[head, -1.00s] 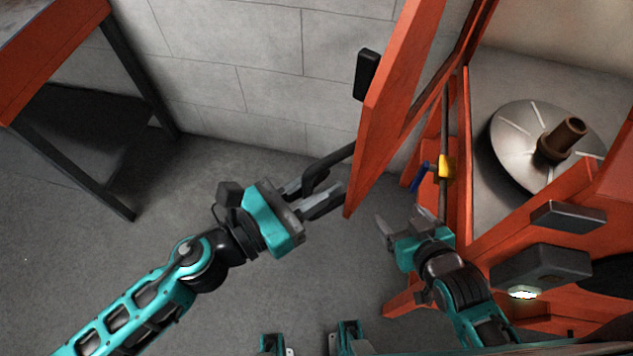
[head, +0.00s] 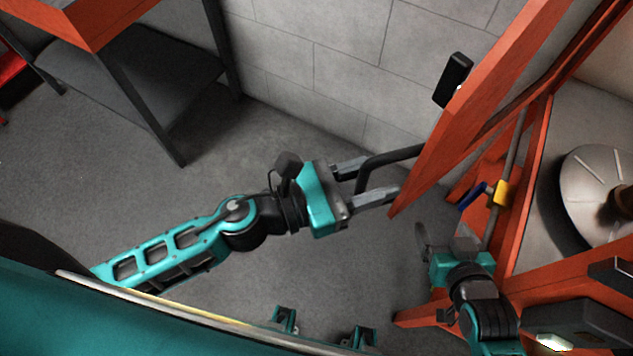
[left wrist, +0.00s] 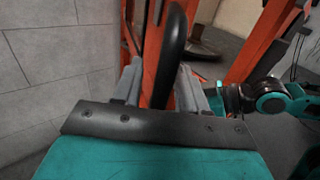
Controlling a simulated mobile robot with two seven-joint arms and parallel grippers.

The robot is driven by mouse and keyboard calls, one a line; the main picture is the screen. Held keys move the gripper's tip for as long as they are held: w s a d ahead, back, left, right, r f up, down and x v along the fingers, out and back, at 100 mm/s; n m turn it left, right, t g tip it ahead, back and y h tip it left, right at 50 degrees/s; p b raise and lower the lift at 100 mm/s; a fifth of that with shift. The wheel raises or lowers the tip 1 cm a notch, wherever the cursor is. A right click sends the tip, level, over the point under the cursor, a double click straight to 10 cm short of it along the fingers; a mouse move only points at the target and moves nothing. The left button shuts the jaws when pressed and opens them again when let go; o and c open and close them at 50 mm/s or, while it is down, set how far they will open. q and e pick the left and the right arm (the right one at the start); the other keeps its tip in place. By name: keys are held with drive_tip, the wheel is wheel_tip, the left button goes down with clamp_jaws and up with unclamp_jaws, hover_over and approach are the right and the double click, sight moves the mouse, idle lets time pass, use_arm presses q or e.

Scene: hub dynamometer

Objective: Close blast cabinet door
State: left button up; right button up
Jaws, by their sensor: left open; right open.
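The blast cabinet door (head: 478,105) is an orange panel standing open, swung out from the orange cabinet frame (head: 522,205). A black bar handle (head: 390,157) sticks out from the door. My left gripper (head: 372,180) is open, with its fingers on either side of the handle. In the left wrist view the black handle (left wrist: 172,60) rises between the two grey fingers; contact with them cannot be told. My right gripper (head: 445,240) is open and empty, below the door's lower corner and in front of the cabinet frame.
A silver disc with a brown hub (head: 595,190) sits inside the cabinet. A valve with a yellow body (head: 505,193) and blue lever is on the frame. A grey block wall (head: 320,60) stands behind the door. An orange-topped table (head: 85,25) stands at upper left. Open floor lies between.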

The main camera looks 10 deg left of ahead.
use_arm(q)
drive_tip(key=b+v, duration=0.5)
drive_tip(key=v, duration=0.8)
drive_tip(key=shift+w, duration=0.1)
